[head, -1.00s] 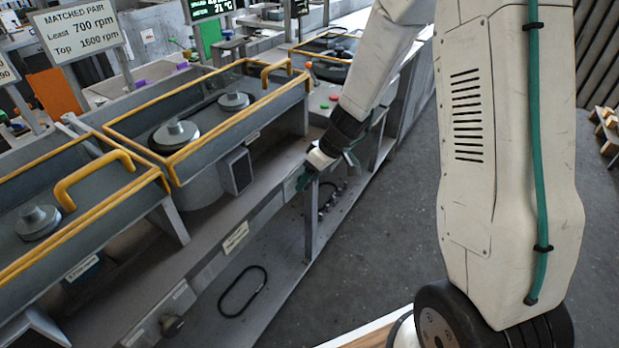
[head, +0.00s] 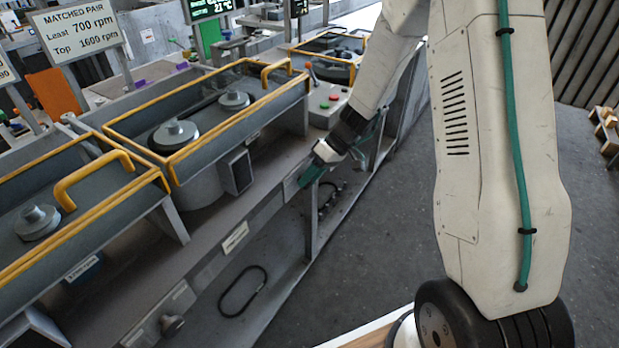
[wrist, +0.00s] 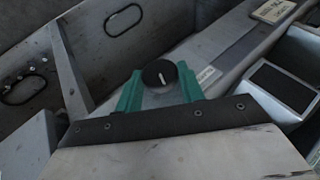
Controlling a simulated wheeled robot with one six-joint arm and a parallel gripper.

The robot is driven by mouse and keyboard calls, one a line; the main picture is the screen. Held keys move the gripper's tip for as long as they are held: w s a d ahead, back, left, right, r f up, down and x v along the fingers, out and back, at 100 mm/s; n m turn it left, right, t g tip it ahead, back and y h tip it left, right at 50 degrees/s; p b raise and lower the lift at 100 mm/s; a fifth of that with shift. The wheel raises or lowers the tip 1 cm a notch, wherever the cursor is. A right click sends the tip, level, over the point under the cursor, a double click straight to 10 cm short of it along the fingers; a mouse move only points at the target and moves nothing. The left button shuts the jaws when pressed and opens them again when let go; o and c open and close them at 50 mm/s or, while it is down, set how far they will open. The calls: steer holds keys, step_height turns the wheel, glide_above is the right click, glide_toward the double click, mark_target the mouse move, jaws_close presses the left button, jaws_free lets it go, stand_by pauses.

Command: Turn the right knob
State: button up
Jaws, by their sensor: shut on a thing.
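The right knob (wrist: 160,74) is a round dark knob with a short white pointer mark, on the front panel of the grey bench. In the wrist view it sits between the green fingers of my gripper (wrist: 160,82), which is shut on it. The pointer mark looks almost upright in that view. In the head view my gripper (head: 312,173) is at the bench's front rail, and the knob is hidden there. Another knob (head: 172,324) is on the front panel at the lower left, clear of my gripper.
A sign (head: 80,33) reads "Matched pair, least 700 rpm, top 1600 rpm". Yellow-railed housings (head: 215,115) with round discs stand above the panel. Open floor (head: 390,230) lies to the right.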

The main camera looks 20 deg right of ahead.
steer(key=shift+w+d+f+m+g+y, duration=0.15)
steer(key=shift+m+g+y, duration=0.35)
steer(key=shift+y, duration=0.6)
steer(key=shift+s+d+f+m+g+y, duration=0.1)
steer(key=shift+f+m+g+y, duration=0.1)
steer(key=shift+g+y, duration=0.7)
steer(key=shift+w+d+f+m+g+y, duration=0.15)
steer(key=shift+m+g+y, duration=0.2)
steer(key=shift+y, duration=0.95)
steer(key=shift+a, duration=0.1)
steer(key=shift+s, duration=0.1)
steer(key=o, duration=1)
steer(key=shift+c, duration=0.2)
steer(key=v, duration=0.7)
steer(key=shift+d, duration=0.4)
